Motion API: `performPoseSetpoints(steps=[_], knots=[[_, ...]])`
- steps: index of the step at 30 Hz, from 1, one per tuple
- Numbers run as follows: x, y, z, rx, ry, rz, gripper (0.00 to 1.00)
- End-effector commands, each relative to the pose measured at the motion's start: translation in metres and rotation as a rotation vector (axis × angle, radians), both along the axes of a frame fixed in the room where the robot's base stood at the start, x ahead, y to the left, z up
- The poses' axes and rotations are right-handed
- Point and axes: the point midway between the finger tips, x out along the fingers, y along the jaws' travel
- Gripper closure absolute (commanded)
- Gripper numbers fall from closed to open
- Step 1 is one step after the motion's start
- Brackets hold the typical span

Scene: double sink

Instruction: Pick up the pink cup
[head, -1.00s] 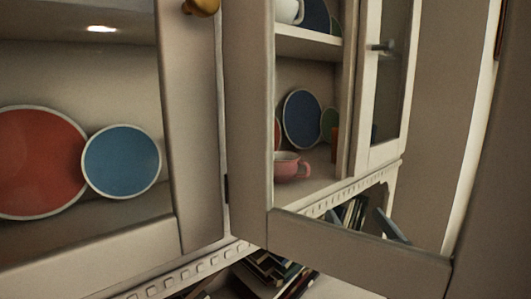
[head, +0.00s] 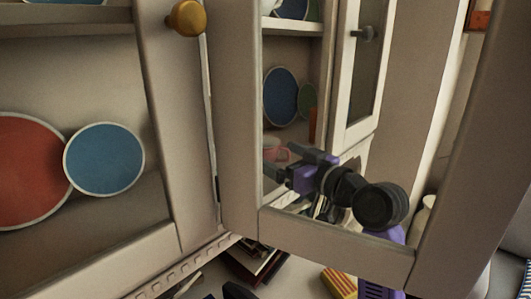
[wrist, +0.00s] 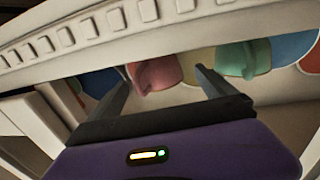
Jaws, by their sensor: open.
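The pink cup (head: 278,154) stands on a cabinet shelf in the head view, seen through the pane of an open door and partly hidden by my gripper. My gripper (head: 282,157), purple with dark fingers, is open with its fingertips close to the cup. In the wrist view the pink cup (wrist: 158,73) appears between the two spread fingers of my gripper (wrist: 164,76), around the level of the tips. I cannot tell whether a finger touches it. The trim hides part of the cup there.
A green cup (wrist: 243,58) is to the right of the pink cup in the wrist view. The toothed cabinet trim (wrist: 110,25) runs close above the fingers there. The open door's frame (head: 335,245) stands in front of my arm. Blue plates (head: 281,96) lean behind.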

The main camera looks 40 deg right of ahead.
Motion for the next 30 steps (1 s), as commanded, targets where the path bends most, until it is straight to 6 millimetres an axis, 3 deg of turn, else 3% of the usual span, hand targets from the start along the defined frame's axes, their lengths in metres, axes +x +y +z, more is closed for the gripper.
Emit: performPoseSetpoints(steps=[9, 19, 30], knots=[[0.042, -0.006, 0.002, 0.001, 0.001, 0.001, 0.05], [0.049, -0.007, 0.000, 0.001, -0.001, -0.001, 0.05], [0.049, -0.007, 0.000, 0.001, -0.001, -0.001, 0.72]])
